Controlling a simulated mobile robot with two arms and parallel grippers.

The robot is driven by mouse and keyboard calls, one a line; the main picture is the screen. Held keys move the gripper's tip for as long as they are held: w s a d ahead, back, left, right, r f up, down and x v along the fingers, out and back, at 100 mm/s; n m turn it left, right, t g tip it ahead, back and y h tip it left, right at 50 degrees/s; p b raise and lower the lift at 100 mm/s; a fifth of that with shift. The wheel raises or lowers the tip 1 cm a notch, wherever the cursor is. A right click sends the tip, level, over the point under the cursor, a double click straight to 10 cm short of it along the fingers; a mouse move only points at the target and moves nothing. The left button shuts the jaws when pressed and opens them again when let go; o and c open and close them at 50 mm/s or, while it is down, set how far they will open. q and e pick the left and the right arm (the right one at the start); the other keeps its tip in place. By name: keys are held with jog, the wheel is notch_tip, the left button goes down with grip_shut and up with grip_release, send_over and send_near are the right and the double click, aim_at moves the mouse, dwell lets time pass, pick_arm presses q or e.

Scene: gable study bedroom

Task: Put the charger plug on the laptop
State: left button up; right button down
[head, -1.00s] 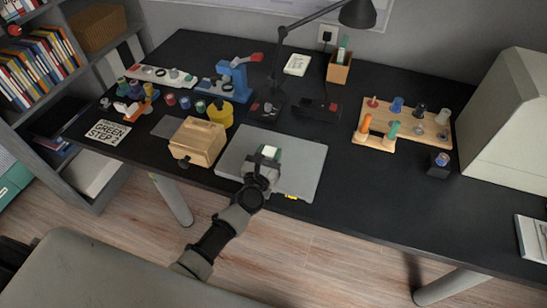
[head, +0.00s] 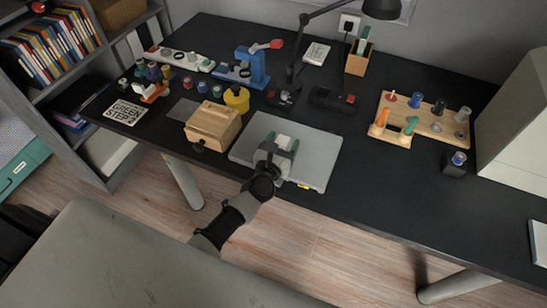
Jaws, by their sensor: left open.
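The laptop (head: 318,158) is a closed grey slab lying near the front edge of the black desk. The charger plug (head: 283,141) is a small white block over the middle of the laptop, partly hidden by my left gripper. My left gripper (head: 280,148) is low over the laptop with its fingers apart around the plug. I cannot tell whether the fingers still touch it. My right gripper is not in the picture.
A wooden box (head: 213,126) stands just left of the laptop, with a yellow pot (head: 237,98) behind it. A wooden peg board (head: 431,119) and a small dark block (head: 455,163) stand to the right. The desk's front right is clear.

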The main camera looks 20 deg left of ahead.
pick_arm(q)
jog(key=s+b, duration=0.1)
jog(key=s, duration=1)
jog(key=shift+s+a, duration=0.25)
jog(key=shift+s, duration=0.05)
